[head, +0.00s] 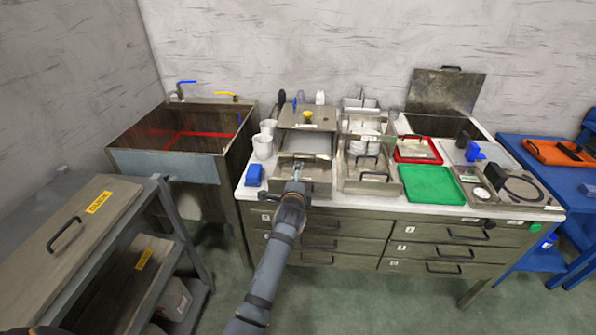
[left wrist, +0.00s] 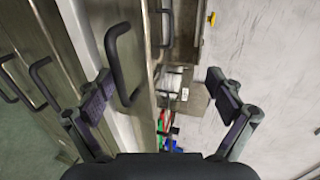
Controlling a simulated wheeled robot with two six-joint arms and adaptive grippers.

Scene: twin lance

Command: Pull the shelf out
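A metal shelf unit (head: 306,117) stands on the left part of the white-topped workbench. Its low pull-out shelf (head: 318,176) is at the front, above the bench top. My left gripper (head: 297,172) is in front of this shelf, and its arm hides part of the shelf front. In the left wrist view my left gripper (left wrist: 162,92) is open. A black bar handle (left wrist: 122,65) on a metal front shows between the fingers, closer to the left one. The fingers are not closed on it; I cannot tell how near it is. My right gripper is not in view.
A second metal unit (head: 369,181) stands to the right, beside a green tray (head: 430,185) and a red tray (head: 418,150). White cups (head: 262,148) and a blue block (head: 254,174) are to the left. Drawers with black handles (head: 468,234) lie below the bench top.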

